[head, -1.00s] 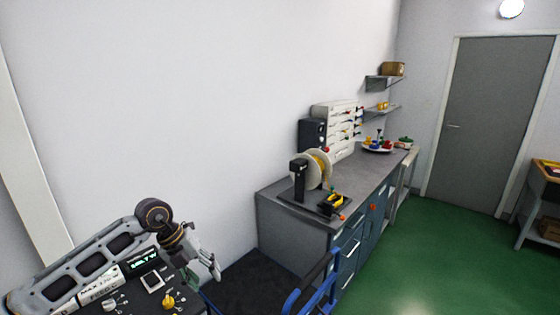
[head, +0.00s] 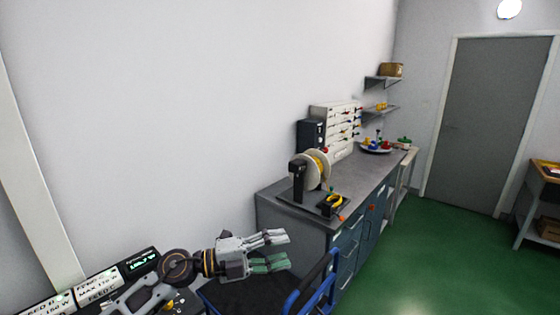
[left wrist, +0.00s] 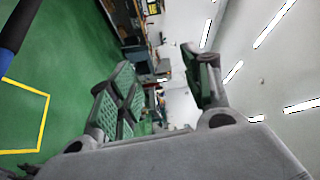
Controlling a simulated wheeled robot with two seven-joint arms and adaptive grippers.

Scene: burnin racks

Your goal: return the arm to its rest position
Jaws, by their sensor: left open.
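My left gripper (head: 277,251) is at the lower middle of the head view, at the end of my left arm, with its fingers pointing right. It is open and empty, above a dark cart top with a blue rail. In the left wrist view its green-padded fingers (left wrist: 160,95) stand apart with nothing between them. My right gripper is in neither view.
A rack panel (head: 92,287) with labels and a green display is at lower left, partly behind my arm. A blue rail (head: 322,283) stands just right of the gripper. A workbench (head: 276,201) with a spool (head: 317,170) stands beyond. Green floor (head: 420,265) is clear at right.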

